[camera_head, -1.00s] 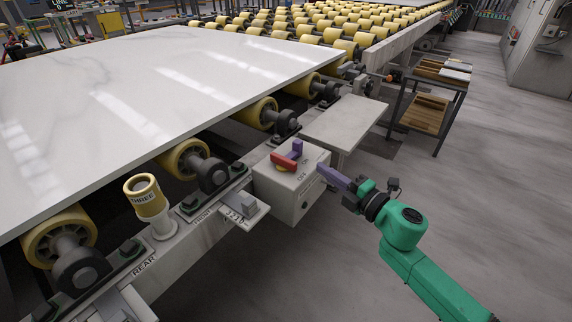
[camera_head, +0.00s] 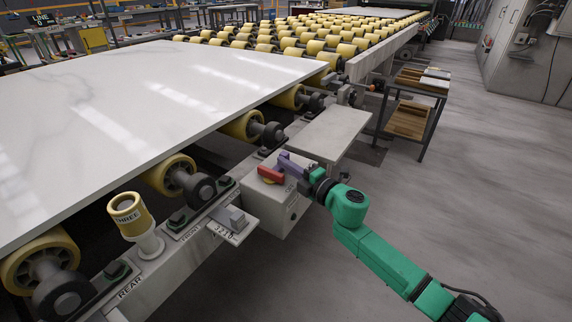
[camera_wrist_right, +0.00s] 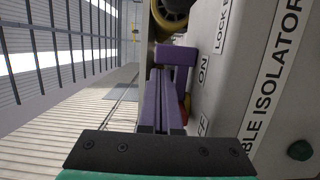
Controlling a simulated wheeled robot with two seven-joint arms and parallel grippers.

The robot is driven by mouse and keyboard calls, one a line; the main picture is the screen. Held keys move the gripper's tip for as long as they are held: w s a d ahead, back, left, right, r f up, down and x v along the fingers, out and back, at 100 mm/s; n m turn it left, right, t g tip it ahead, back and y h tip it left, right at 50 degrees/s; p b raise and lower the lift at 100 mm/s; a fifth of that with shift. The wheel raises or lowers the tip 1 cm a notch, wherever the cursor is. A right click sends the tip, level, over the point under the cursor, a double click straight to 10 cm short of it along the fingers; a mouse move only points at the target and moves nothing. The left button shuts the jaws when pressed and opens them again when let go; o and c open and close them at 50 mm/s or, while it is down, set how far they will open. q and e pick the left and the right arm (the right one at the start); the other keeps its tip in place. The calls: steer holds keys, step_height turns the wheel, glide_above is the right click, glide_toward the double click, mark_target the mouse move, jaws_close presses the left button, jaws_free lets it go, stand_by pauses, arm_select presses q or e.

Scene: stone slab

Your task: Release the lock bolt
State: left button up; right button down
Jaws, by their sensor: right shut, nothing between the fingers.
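The isolator box (camera_head: 283,207) is a grey box on the conveyor's side rail, with a red handle (camera_head: 270,175) on top. The lock bolt (camera_head: 284,158) is a purple angled piece beside the handle, partly hidden by my fingers. My right gripper (camera_head: 292,165) has purple fingers and reaches over the box top from the right. In the right wrist view, the shut, empty fingers (camera_wrist_right: 160,75) point at the bolt (camera_wrist_right: 178,53), close to it; I cannot tell whether they touch. The word ON shows beside the bolt. My left gripper is not in view.
A white stone slab (camera_head: 160,100) lies on yellow rollers behind the box. A grey plate (camera_head: 325,138) lies behind.

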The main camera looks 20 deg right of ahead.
steer(key=shift+w+d, duration=0.2)
steer(key=shift+d, duration=0.05)
steer(key=w+d, duration=0.1)
steer(key=w+d+b, duration=0.1)
steer(key=d, duration=0.1)
steer(key=shift+w+d, duration=0.1)
steer(key=shift+w, duration=0.2)
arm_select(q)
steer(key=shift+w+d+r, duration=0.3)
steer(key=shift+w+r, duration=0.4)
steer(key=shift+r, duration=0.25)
